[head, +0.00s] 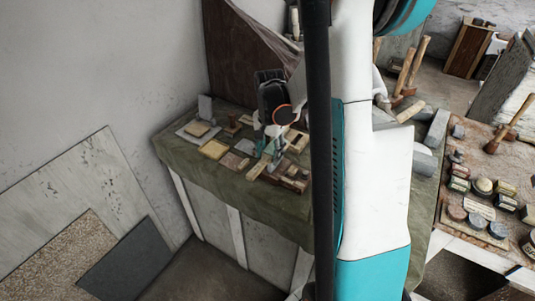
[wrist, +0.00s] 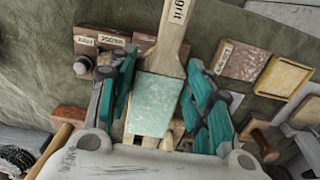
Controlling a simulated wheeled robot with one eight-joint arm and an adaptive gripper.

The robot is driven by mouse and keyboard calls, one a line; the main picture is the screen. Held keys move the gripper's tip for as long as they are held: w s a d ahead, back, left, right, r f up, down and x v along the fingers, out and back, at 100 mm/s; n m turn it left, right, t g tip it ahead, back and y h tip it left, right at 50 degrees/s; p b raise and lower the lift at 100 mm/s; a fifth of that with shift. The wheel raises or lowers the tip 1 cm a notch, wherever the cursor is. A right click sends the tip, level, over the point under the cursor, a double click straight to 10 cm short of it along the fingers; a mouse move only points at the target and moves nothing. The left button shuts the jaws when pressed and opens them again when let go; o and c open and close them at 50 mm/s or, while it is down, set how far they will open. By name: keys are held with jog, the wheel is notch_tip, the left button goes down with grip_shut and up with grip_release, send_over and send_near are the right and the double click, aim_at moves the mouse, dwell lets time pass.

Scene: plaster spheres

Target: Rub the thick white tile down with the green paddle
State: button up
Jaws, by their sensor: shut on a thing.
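The green paddle (wrist: 160,100) has a pale green face and a wooden handle marked "grit" in the wrist view. My gripper (wrist: 160,62) has its teal fingers closed on either side of the paddle. In the head view my gripper (head: 268,152) is low over the cloth-covered bench, the paddle's handle (head: 257,168) pointing towards the bench's front edge. A thick pale block (head: 197,129), perhaps the white tile, lies on a flat white slab (head: 183,132) left of the gripper. It also shows at the wrist view's right edge (wrist: 308,114), apart from the paddle.
A yellow-edged tile (head: 213,149) and a greyish tile (head: 235,161) lie between gripper and slab. Labelled brown blocks (wrist: 88,40) lie beside the paddle handle. An upright grey block (head: 205,107) stands behind the slab. The bench's front left has bare cloth (head: 185,158).

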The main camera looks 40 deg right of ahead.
aim_at(262, 162)
jog(key=shift+s+a, duration=0.2)
jog(key=shift+a, duration=0.35)
jog(key=shift+s+a, duration=0.2)
jog(key=shift+a, duration=0.3)
jog(key=shift+s+a, duration=0.2)
jog(key=shift+a, duration=0.35)
jog(key=shift+s+a, duration=0.15)
jog(key=shift+a, duration=0.35)
jog(key=shift+w+d+b, duration=0.2)
jog(key=shift+w+d, duration=0.05)
jog(key=shift+d, duration=0.45)
jog(key=shift+w+d+b, duration=0.15)
jog(key=shift+w+d, duration=0.05)
jog(key=shift+d, duration=0.45)
jog(key=shift+w+d+b, duration=0.2)
jog(key=shift+w+d, duration=0.05)
jog(key=shift+d, duration=0.45)
jog(key=shift+s+a+f, duration=0.1)
jog(key=shift+s+a, duration=0.15)
jog(key=shift+a, duration=0.45)
jog(key=shift+s+a+r, duration=0.1)
jog(key=shift+s+a, duration=0.1)
jog(key=shift+a, duration=0.45)
jog(key=shift+s+a+f, duration=0.1)
jog(key=shift+s+a, duration=0.15)
jog(key=shift+a, duration=0.45)
